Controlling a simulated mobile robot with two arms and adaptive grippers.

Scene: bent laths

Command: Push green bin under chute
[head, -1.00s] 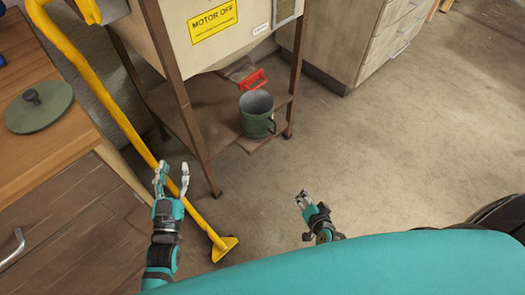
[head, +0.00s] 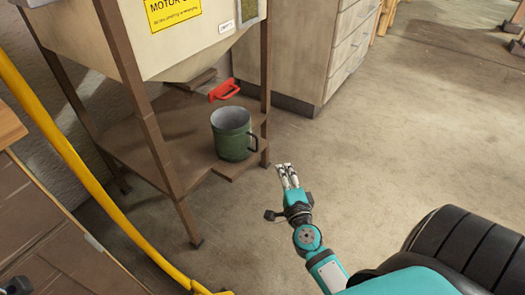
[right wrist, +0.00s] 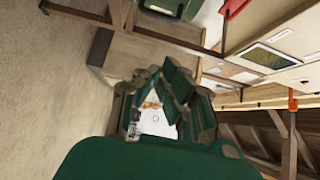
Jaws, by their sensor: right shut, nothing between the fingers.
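The green bin (head: 231,142), a round bucket with a dark handle on its right side, stands upright on the low wooden shelf under the hopper, near the shelf's front right edge. The chute (head: 190,72) is the hopper's tapered lower end, behind and left of the bin. A red handle (head: 224,90) sticks out just behind the bin. My right gripper (head: 286,176) is shut and empty, right of and nearer than the bin, apart from it. In the right wrist view, part of a green thing, probably the bin (right wrist: 163,6), shows at the top edge. My left gripper is not in view.
The hopper's brown legs (head: 265,85) frame the shelf (head: 180,150); one stands right beside the bin. A yellow pole (head: 75,160) slants at the left. A drawer cabinet (head: 340,50) stands behind. The floor (head: 400,130) to the right is clear.

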